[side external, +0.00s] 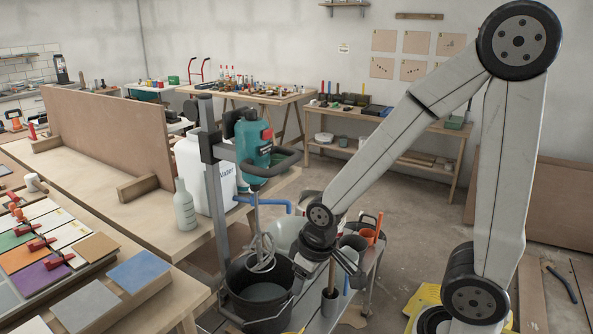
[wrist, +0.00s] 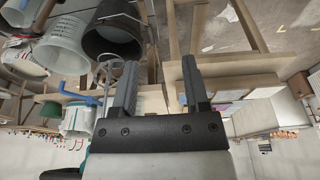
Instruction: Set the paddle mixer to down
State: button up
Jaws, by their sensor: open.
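The paddle mixer (side external: 256,148), teal with a dark loop handle, hangs on a dark upright stand (side external: 213,170). Its shaft ends in a wire paddle (side external: 262,256) at the mouth of a black bucket (side external: 243,310); whether it touches the grey contents is unclear. In the wrist view the paddle (wrist: 106,72) and black bucket (wrist: 112,40) show upper left of the fingers. My gripper (side external: 342,268) is open and empty, right of the bucket and lower than the mixer body. Its two fingers (wrist: 158,82) stand apart in the wrist view. A teal edge shows at that view's bottom left.
A trolley with pale buckets and an orange container (side external: 367,236) stands close behind my gripper. A workbench (side external: 165,233) left of the stand holds a white water container (side external: 191,172) and a grey bottle (side external: 184,208). Tiles lie front left.

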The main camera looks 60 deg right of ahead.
aim_at(290, 165)
jog(key=shift+o, duration=0.8)
jog(key=w+d+r+n+t+h, duration=0.25)
jog(key=w+d+n+t, duration=0.2)
jog(key=w+d, duration=0.35)
jog(key=w+d+r+n+t+h, duration=0.1)
jog(key=w+d+r+n+t, duration=0.2)
jog(key=w+d+t, duration=0.5)
jog(key=s+d+r+n+t+y, duration=0.1)
jog(key=d+n, duration=0.1)
jog(key=n, duration=0.1)
jog(key=d+r+n+t+y, duration=0.1)
jog(key=d+r+n+t, duration=0.1)
jog(key=n, duration=0.2)
jog(key=s+d+r+n+t+y, duration=0.1)
jog(key=d+n+t, duration=0.1)
jog(key=n, duration=0.1)
jog(key=shift+s+d+r+n+y, duration=0.25)
jog(key=shift+s+d+r, duration=0.05)
jog(key=shift+s+d, duration=0.05)
jog(key=shift+w, duration=0.1)
jog(key=w+r, duration=0.1)
jog(key=w, duration=0.6)
jog(key=shift+w+r, duration=0.25)
grip_shut()
